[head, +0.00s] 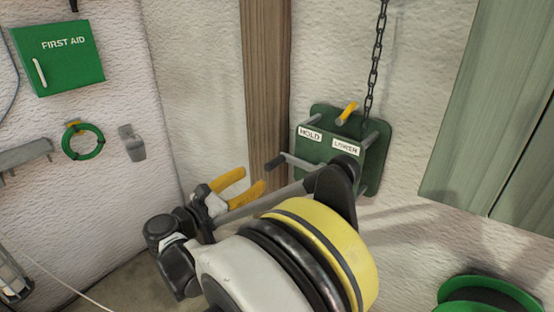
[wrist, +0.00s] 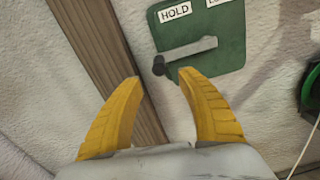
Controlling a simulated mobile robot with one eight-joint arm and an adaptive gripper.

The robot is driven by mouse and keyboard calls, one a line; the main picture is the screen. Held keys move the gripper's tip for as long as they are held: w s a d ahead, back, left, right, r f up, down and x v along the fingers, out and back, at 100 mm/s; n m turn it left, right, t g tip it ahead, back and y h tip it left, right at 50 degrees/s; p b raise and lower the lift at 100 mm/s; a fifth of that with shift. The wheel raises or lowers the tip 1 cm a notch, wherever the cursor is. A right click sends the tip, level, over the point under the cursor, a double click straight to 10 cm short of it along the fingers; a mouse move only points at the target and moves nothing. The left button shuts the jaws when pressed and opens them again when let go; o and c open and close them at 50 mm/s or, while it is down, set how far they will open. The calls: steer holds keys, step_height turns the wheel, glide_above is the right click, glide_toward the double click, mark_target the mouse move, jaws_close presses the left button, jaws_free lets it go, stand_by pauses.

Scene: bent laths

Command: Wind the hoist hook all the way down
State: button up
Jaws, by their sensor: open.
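The green hoist box (head: 332,155) is on the wall, with plates reading HOLD and LOWER. A metal crank with a dark knob (head: 275,162) sticks out at its left; a yellow-tipped lever (head: 347,112) is at its top. A dark chain (head: 375,65) runs up from it; the hook is not in view. My gripper (head: 246,183) is open and empty, below and left of the knob in the head view. In the wrist view my gripper (wrist: 160,78) has its yellow fingers spread, with the crank knob (wrist: 159,67) just beyond the gap between the tips. Contact cannot be told.
A wooden post (head: 266,90) stands left of the box. A first aid box (head: 60,58) and a green coil (head: 83,142) hang on the left wall. Green boards (head: 500,110) are at the right, with a green reel (head: 488,290) below. My arm covers the lower middle.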

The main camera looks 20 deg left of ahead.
mark_target(275, 163)
steer(key=b+x, duration=0.3)
steer(key=x, duration=0.7)
steer(key=shift+w, duration=0.4)
jaws_close()
